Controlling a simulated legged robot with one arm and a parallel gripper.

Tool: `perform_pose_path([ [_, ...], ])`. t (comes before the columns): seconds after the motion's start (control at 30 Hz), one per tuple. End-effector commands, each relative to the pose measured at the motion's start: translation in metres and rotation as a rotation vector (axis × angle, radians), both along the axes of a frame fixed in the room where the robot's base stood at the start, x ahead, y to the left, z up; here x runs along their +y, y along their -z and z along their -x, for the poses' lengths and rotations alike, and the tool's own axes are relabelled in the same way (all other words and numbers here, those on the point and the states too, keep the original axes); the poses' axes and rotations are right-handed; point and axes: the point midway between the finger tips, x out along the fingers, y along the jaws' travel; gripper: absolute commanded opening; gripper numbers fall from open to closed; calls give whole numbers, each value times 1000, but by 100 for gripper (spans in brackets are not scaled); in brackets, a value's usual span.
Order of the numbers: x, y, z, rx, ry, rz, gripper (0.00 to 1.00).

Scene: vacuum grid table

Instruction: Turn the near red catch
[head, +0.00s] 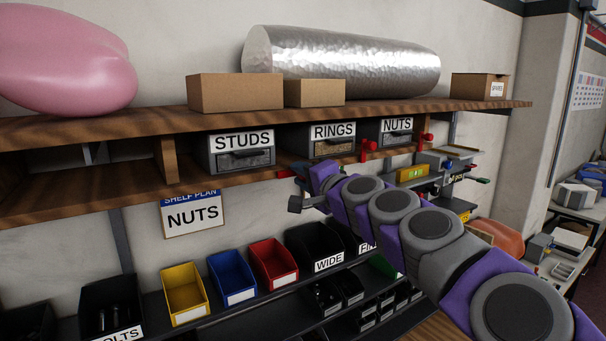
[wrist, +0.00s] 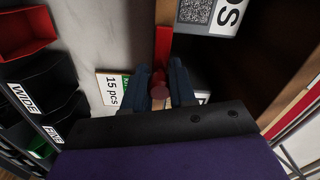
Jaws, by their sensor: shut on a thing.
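In the wrist view a red catch (wrist: 163,46) has a bar along the wooden shelf edge and a round red knob (wrist: 160,90). My gripper (wrist: 163,84) has its two dark fingers on either side of the knob and is shut on it. In the head view my gripper (head: 302,180) is at the lower shelf's front edge, just right of the STUDS drawer (head: 240,155). Only small red bits of this catch show there; my wrist hides the rest. Two other red catches, a left one (head: 368,149) and a right one (head: 427,138), flank the NUTS drawer (head: 397,131).
A NUTS shelf-plan sign (head: 194,213) hangs below the shelf. Coloured bins, including a red one (head: 273,262), stand underneath. A metal roll (head: 345,62) and boxes lie on the upper shelf.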

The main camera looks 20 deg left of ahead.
Motion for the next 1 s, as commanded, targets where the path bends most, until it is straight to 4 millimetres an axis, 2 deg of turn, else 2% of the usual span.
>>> perform_pose_path([
  [0.03, 2, 5, 0, 10, -4, 1, 0],
  [0.5, 2, 7, 0, 20, -4, -6, 0],
  [0.53, 2, 7, 0, 20, -4, -6, 26],
  [0.6, 2, 6, 0, 20, -4, -6, 33],
  [0.8, 1, 4, 1, 17, -2, -8, 50],
  [1.0, 1, 2, 2, 15, -1, -10, 50],
])
